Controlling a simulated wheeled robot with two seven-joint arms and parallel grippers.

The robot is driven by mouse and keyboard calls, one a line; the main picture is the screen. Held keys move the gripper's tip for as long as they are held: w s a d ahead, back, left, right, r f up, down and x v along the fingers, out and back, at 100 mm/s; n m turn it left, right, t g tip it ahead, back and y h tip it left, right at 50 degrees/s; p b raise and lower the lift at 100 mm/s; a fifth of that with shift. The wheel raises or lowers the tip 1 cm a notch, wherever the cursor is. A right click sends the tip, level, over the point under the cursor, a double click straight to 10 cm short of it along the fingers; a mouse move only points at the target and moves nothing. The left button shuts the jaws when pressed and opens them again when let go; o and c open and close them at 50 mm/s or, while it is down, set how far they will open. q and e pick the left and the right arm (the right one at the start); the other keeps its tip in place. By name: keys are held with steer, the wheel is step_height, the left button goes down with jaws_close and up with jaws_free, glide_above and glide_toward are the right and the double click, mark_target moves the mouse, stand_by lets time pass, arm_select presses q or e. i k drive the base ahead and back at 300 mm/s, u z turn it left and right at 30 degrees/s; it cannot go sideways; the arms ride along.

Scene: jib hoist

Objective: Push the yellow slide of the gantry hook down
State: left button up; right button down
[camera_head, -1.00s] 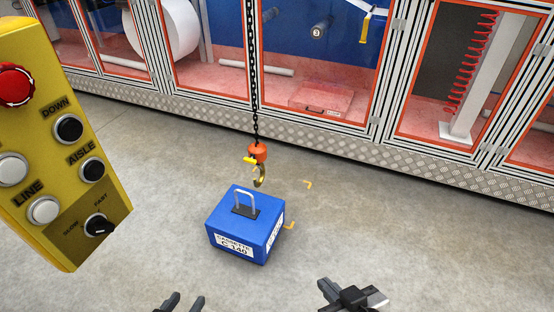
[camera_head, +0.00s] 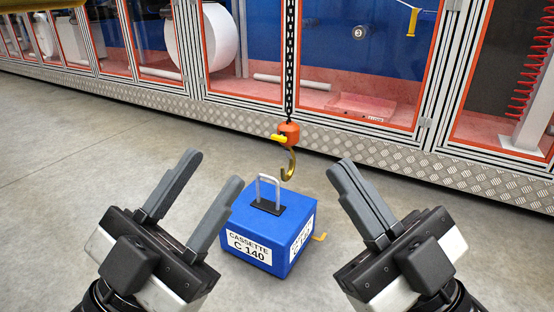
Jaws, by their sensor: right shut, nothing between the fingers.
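The gantry hook (camera_head: 289,164) hangs on a black chain (camera_head: 290,70) below an orange block (camera_head: 289,133). The yellow slide (camera_head: 278,138) sticks out to the left of the orange block. The hook is just above and behind the handle (camera_head: 268,188) of a blue cassette (camera_head: 262,225) marked C 140, and looks apart from it. My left gripper (camera_head: 213,180) is open and empty, in front and to the left of the cassette. My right gripper (camera_head: 343,172) is shut and empty, to the right of the cassette. Neither gripper touches the hook or the slide.
A machine with framed clear panels and a metal tread-plate kick strip (camera_head: 200,112) runs across the back. A yellow floor mark (camera_head: 320,237) lies to the right of the cassette. Bare concrete floor (camera_head: 70,190) is free on the left.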

mark_target(282, 137)
steer(key=z, duration=1.2)
steer(key=i, duration=1.45)
steer(key=u, duration=2.6)
steer(key=i, duration=0.5)
steer(key=z, duration=0.05)
